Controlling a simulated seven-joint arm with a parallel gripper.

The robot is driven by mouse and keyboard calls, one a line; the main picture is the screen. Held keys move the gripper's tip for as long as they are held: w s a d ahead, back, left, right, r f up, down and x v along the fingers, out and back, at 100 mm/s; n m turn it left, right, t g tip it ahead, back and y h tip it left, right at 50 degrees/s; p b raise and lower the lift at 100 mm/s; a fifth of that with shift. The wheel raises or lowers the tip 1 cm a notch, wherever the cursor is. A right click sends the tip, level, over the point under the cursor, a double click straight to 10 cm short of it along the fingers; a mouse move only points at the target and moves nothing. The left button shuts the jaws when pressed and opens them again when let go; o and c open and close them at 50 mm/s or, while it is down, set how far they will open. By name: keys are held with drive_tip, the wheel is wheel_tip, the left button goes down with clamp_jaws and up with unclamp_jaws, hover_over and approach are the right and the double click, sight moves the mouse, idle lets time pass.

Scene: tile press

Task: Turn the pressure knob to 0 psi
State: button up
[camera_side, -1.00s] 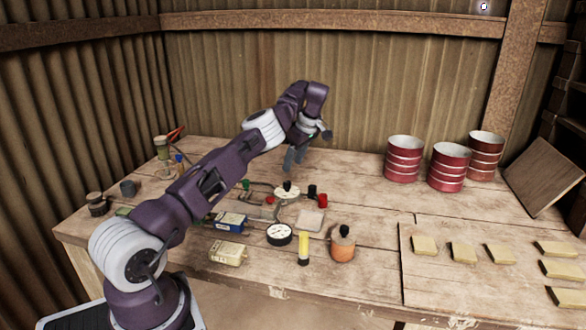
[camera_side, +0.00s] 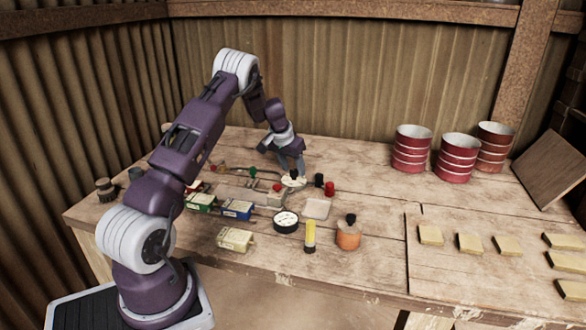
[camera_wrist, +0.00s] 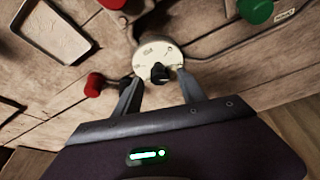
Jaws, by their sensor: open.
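The pressure knob is a small black knob (camera_wrist: 160,73) on a round white dial (camera_wrist: 155,52) with dark markings too small to read. In the side view the dial (camera_side: 293,181) sits behind the other white dial, with the black knob on top. My gripper (camera_side: 292,168) points down just above and behind it. In the wrist view my gripper (camera_wrist: 158,88) is open, with one finger on each side of the black knob and nothing held. I cannot tell whether the fingers touch the knob.
Red knobs (camera_wrist: 94,84) and a green knob (camera_wrist: 255,10) stand near the dial. A metal tray (camera_wrist: 55,32), a second white dial (camera_side: 286,222), a yellow cylinder (camera_side: 310,236) and an orange bottle (camera_side: 348,236) are close by. Red cans (camera_side: 411,149) stand farther right.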

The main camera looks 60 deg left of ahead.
drive_tip(key=shift+w+f, duration=0.1)
drive_tip(key=shift+f, duration=0.2)
clamp_jaws()
drive_tip(key=n+y, duration=0.1)
drive_tip(key=n, duration=0.2)
drive_tip(key=n+g, duration=0.1)
drive_tip(key=n, duration=0.2)
drive_tip(key=shift+w+d+g+y, duration=0.1)
drive_tip(key=shift+w+g+y, duration=0.05)
drive_tip(key=shift+g+y, duration=0.2)
drive_tip(key=n+g, duration=0.1)
drive_tip(key=n, duration=0.2)
drive_tip(key=n+g, duration=0.1)
drive_tip(key=n, duration=0.2)
drive_tip(key=shift+w+y, duration=0.1)
drive_tip(key=shift+y, duration=0.25)
drive_tip(key=shift+n, duration=0.3)
unclamp_jaws()
